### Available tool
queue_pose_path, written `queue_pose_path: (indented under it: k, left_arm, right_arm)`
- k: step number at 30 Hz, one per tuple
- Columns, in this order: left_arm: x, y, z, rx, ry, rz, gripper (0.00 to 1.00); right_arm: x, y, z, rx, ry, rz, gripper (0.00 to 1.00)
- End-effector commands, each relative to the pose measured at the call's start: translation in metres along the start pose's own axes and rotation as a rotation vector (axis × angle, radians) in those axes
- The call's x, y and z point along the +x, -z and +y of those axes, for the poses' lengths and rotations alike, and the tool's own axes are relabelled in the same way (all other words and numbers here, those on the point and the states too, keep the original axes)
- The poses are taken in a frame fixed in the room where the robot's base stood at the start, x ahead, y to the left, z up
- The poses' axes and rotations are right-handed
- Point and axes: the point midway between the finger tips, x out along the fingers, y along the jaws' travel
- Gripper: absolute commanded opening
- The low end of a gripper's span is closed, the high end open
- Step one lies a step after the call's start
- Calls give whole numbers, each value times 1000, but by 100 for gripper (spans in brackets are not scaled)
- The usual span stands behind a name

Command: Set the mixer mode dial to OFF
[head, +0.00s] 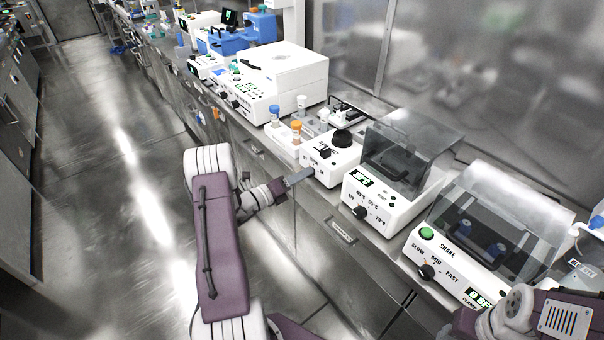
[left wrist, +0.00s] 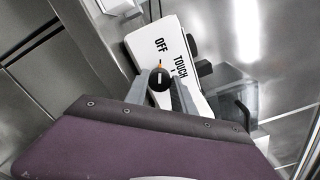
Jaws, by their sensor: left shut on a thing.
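The mixer (head: 336,163) is a small white unit with a black cup on top, on the bench at middle right in the head view. In the left wrist view its white front panel (left wrist: 148,44) shows the words OFF and TOUCH. The black mode dial (left wrist: 158,79) has a white line and an orange mark at its upper edge, on the side towards OFF. I cannot tell its exact setting. My left gripper (head: 301,176) is shut on the dial, one finger on each side; it also fills the lower left wrist view (left wrist: 158,90). My right gripper's jaws are out of view.
A heater with a clear lid (head: 364,201) stands right of the mixer, then a shaker (head: 450,256). Orange- and blue-capped bottles (head: 296,130) and a white instrument (head: 280,82) stand to the left. The aisle floor (head: 110,190) is clear.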

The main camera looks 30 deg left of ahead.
Motion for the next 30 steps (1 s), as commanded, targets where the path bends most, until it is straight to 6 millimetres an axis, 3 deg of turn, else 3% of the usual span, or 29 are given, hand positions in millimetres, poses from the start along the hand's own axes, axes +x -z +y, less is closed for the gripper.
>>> queue_pose_path:
  k: [11,12,14,24,30]
  left_arm:
    - [0,0,0,-6,-1,-1,0]
    - [0,0,0,-6,-1,0,36]
    - [0,0,0,-5,-1,0,52]
    - [-3,0,0,-4,-1,-1,52]
    - [-43,-2,1,-7,-5,-5,52]
  right_arm:
    - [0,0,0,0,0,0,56]
    - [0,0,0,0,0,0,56]
    - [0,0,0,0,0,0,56]
    - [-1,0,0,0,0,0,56]
    - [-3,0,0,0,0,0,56]
